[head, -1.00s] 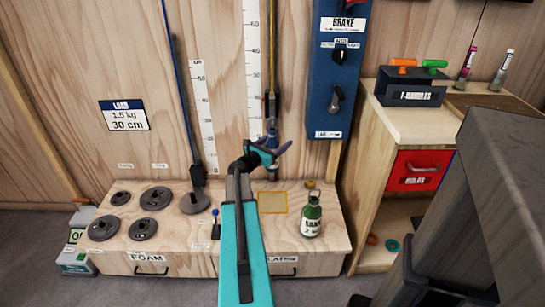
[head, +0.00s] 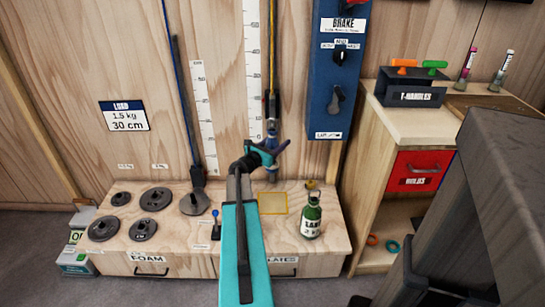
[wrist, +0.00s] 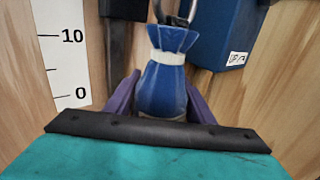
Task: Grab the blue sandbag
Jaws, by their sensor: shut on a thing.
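The blue sandbag (wrist: 165,85) hangs upright in the wrist view, with a white band tied around its neck and a metal clip at its top. My gripper (head: 275,152) is at the bag in front of the wooden wall. In the wrist view its purple fingers (wrist: 162,100) stand on both sides of the bag's lower body, shut on it. The bag's bottom is hidden behind the dark edge of my gripper. In the head view my gripper covers part of the bag.
A yellow rope (head: 272,50) runs up the wall above the bag, beside a white scale (head: 253,75). A blue brake panel (head: 338,70) is close on the right. Below, a wooden bench (head: 180,242) holds dark weight plates and a green bottle (head: 311,216).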

